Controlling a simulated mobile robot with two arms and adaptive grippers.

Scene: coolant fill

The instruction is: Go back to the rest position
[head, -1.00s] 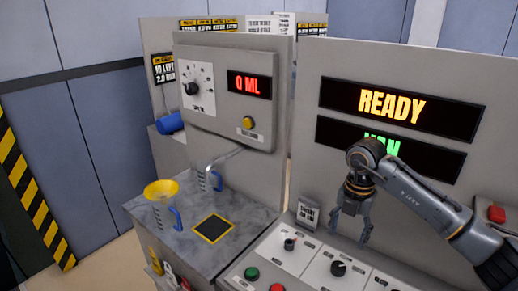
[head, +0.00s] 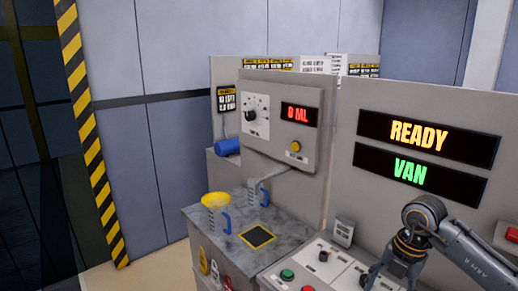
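My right arm comes in from the right in the head view, with its wrist (head: 411,243) over the control panel in front of the displays. The fingers of its gripper are low in the picture, and I cannot make out whether they are open or shut. My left gripper is not in view. The upper display (head: 417,134) reads READY in orange, and the lower display (head: 411,169) reads VAN in green.
A dispenser panel (head: 262,92) with a dial and yellow button reads 0 ML. The control panel (head: 315,262) carries green and red buttons and knobs.

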